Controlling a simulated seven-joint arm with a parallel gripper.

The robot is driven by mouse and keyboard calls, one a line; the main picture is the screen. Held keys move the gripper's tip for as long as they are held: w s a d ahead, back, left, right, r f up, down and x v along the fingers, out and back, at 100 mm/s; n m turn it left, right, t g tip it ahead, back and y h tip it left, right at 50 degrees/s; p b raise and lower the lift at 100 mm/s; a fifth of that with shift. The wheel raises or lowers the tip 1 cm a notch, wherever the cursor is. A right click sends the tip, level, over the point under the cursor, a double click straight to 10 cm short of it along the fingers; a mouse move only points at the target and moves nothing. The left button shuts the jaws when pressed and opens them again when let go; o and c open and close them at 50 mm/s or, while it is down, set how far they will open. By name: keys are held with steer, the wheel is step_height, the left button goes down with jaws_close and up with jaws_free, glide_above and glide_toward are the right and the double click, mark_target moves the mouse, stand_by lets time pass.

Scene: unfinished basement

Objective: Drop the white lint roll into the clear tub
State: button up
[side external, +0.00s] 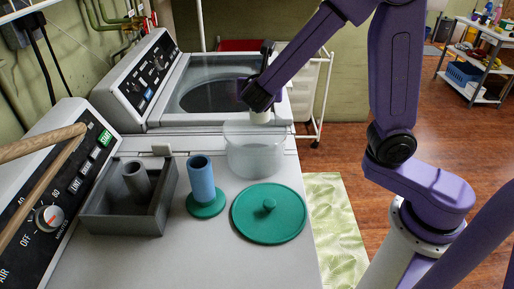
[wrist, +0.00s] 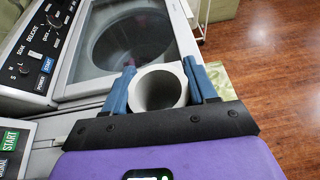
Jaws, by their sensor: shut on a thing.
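My gripper (side external: 259,104) is shut on the white lint roll (side external: 260,117), whose lower end shows just below the jaws in the side view. In the wrist view, the roll (wrist: 158,88) is a hollow white tube seen end-on between my two blue fingers (wrist: 160,82). The clear tub (side external: 254,158) stands on the grey machine top below my gripper. The roll's lower end appears at about the height of the tub's rim; I cannot tell whether it is inside the rim. The tub is hidden in the wrist view.
A green lid with a knob (side external: 269,224) lies in front of the tub. A blue roll (side external: 201,178) stands on a green disc (side external: 206,208) to the left. A grey open box (side external: 122,222) holds a grey cylinder (side external: 137,180). The washer (side external: 165,108) is behind.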

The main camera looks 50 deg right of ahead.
steer(key=shift+f, duration=0.5)
steer(key=o, duration=1.1)
steer(key=shift+o, duration=0.2)
steer(key=v, duration=1.7)
steer(key=shift+r, duration=0.25)
steer(key=shift+a, duration=0.1)
